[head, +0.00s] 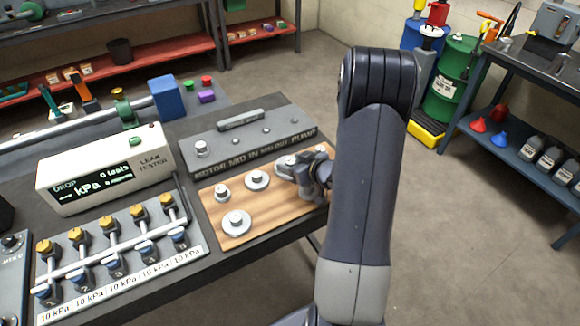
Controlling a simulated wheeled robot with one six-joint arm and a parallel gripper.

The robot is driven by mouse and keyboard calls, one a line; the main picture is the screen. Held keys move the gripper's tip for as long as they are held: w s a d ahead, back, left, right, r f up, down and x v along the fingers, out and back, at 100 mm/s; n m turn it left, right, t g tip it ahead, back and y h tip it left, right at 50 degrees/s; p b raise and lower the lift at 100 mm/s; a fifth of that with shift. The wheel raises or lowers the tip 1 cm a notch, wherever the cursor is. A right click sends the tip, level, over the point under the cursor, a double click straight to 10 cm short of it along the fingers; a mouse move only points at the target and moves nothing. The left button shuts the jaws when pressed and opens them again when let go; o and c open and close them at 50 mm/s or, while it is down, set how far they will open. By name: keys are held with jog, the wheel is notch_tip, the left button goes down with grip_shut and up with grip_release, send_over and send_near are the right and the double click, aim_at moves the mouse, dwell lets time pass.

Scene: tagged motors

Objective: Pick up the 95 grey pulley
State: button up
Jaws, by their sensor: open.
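Several round grey metal pulleys lie on a wooden board on the bench. One pulley (237,223) sits at the front left, one (222,192) at the left, one (257,180) at the back middle, and one (285,164) at the back right beside my gripper. Their number labels are too small to read, so I cannot tell which is the 95. My gripper (303,188) is low over the right part of the board, largely hidden by my own arm. It is open, and no pulley shows between its fingers.
The wooden board (244,241) lies in front of a grey fixture block (228,150) with pegs. A white leak tester (105,168) and a valve manifold (115,250) stand to the left. Bare board shows between the front pulley and my gripper.

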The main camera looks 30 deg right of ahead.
jog(key=shift+c, duration=0.4)
jog(key=c, duration=1.1)
